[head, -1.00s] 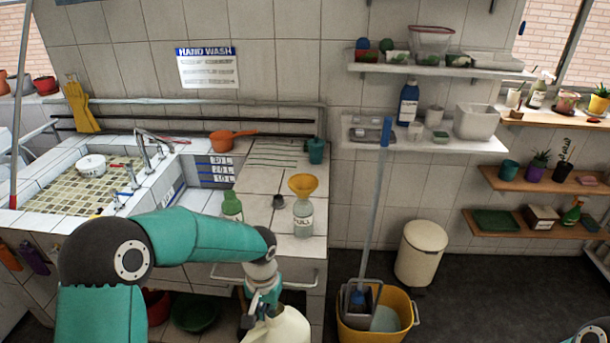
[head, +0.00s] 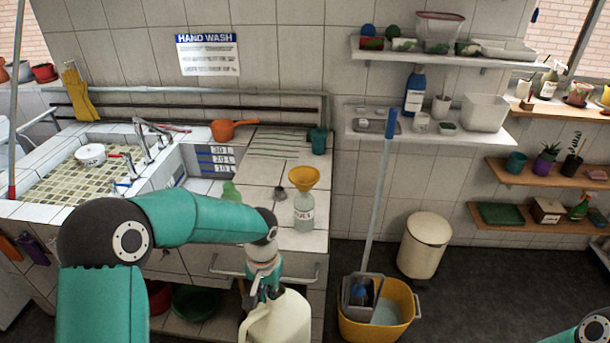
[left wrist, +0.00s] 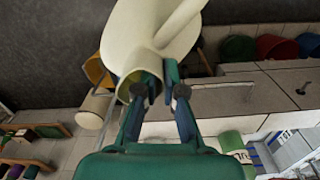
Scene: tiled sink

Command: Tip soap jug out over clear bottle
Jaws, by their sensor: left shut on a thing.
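The cream soap jug (head: 283,322) hangs in my left gripper (head: 266,290), low in front of the counter; its lower part is cut off by the frame. The gripper is shut on it near the neck. In the left wrist view the jug (left wrist: 165,25) and its open mouth show just beyond the fingers (left wrist: 160,92). The clear bottle (head: 303,215) stands upright on the counter with an orange funnel (head: 303,178) in its top. The jug is apart from it, lower and nearer to me. My right gripper is out of view.
A green bottle (head: 231,192) stands left of the clear bottle, partly hidden by my left arm. A grey scoop-like thing (head: 280,193) lies on the tiled counter (head: 270,235). A yellow mop bucket (head: 377,328) and a cream bin (head: 424,245) stand to the right.

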